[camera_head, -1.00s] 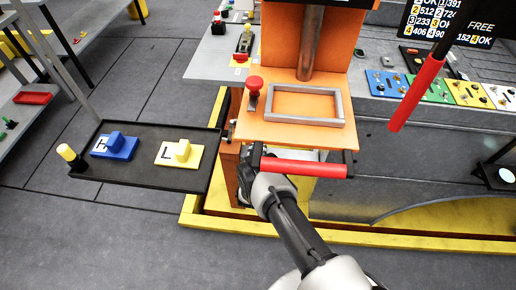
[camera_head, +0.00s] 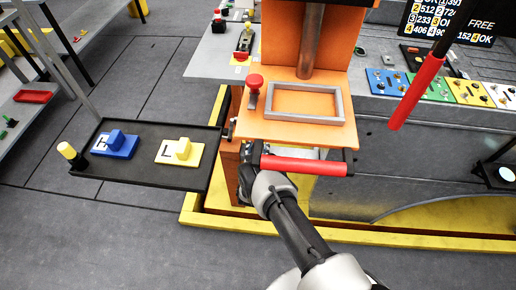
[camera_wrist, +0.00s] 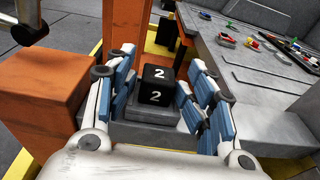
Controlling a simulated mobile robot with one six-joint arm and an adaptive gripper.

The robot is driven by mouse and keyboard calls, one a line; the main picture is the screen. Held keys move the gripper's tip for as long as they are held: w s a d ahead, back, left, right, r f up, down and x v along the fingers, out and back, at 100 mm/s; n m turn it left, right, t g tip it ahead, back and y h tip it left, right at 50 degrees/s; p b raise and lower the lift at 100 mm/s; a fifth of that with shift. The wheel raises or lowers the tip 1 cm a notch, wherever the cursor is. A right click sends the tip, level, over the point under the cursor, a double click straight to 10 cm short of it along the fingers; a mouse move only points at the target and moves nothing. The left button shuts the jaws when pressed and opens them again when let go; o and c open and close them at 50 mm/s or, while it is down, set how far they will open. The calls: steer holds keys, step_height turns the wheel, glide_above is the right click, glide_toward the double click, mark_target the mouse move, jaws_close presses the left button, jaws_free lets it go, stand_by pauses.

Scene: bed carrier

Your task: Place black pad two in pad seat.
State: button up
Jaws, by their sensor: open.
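Black pad two (camera_wrist: 157,86) is a black block with a white "2" on its top and front. In the wrist view it stands upright on a grey block (camera_wrist: 135,131); I cannot tell whether this block is the pad seat. My gripper (camera_wrist: 162,98) is open, with its blue-padded fingers on either side of the pad and gaps visible between. In the head view my gripper (camera_head: 248,172) is low beside the orange press, below its table, and the pad is hidden there.
An orange press table (camera_head: 252,128) with a grey frame (camera_head: 305,103) and a red button (camera_head: 254,82) is above my gripper. A red bar (camera_head: 303,166) is close to my wrist. A black tray (camera_head: 195,178) with blue and yellow blocks is at left. An orange block (camera_wrist: 45,95) flanks the fingers.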

steer(key=s+r, duration=0.1)
steer(key=s, duration=1.1)
steer(key=shift+a+r, duration=0.35)
